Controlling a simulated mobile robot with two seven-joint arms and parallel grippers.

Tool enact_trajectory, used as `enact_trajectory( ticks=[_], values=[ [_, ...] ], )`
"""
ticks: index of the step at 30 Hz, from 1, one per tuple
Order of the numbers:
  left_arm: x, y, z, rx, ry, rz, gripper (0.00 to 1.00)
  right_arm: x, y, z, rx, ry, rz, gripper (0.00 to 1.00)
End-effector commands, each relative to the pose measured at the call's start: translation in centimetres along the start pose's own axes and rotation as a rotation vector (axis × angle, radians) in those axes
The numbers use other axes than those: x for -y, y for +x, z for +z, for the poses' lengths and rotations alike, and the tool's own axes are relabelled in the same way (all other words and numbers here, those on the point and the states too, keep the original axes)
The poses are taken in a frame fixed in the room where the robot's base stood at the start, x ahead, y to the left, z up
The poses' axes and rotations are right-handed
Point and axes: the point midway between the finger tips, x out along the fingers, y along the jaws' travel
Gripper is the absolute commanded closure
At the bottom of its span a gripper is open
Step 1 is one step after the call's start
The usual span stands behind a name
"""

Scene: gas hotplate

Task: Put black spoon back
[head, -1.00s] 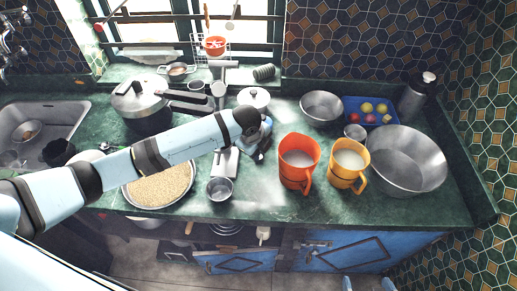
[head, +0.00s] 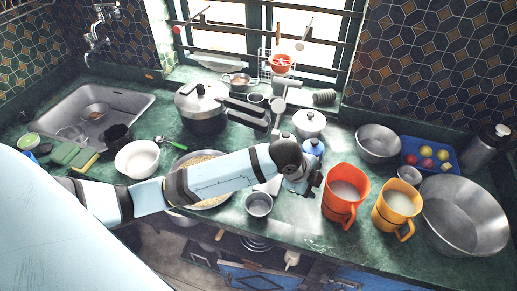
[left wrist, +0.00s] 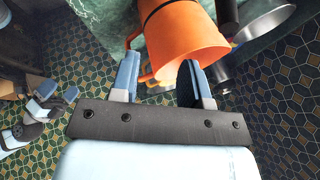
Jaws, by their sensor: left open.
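I cannot pick out a black spoon for certain in either view. A dark-handled utensil (head: 195,15) hangs at the window bars, too small to tell. A spoon with a green handle (head: 170,143) lies on the counter by the white bowl. My left gripper (head: 308,186) is over the counter, just left of the orange mug (head: 345,192), with its fingertips partly hidden. In the left wrist view the gripper (left wrist: 158,75) has its fingers apart, with the orange mug (left wrist: 185,45) beyond them. Nothing is visibly held. My right gripper is not in view.
A yellow mug (head: 396,207), a large steel basin (head: 465,215) and a blue tray (head: 440,165) stand on the right. A pressure cooker (head: 202,108) stands behind my left arm. The sink (head: 130,100) is at the left.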

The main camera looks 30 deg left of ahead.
Motion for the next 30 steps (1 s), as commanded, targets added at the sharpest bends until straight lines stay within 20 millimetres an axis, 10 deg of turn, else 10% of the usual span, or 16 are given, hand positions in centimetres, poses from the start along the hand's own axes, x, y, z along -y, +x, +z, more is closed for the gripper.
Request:
enact_trajectory(
  ticks=[9, 18, 30],
  values=[
    [-10.3, 4.3, 1.7, -0.221, -0.637, -0.223, 0.58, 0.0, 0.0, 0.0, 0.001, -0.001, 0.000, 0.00],
    [-20.2, 3.4, 7.2, -0.283, -1.064, -0.422, 0.58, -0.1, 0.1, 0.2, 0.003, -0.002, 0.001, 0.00],
    [-23.0, 2.4, 8.8, -0.294, -1.150, -0.481, 0.58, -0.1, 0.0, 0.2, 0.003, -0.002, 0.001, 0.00]
  ],
)
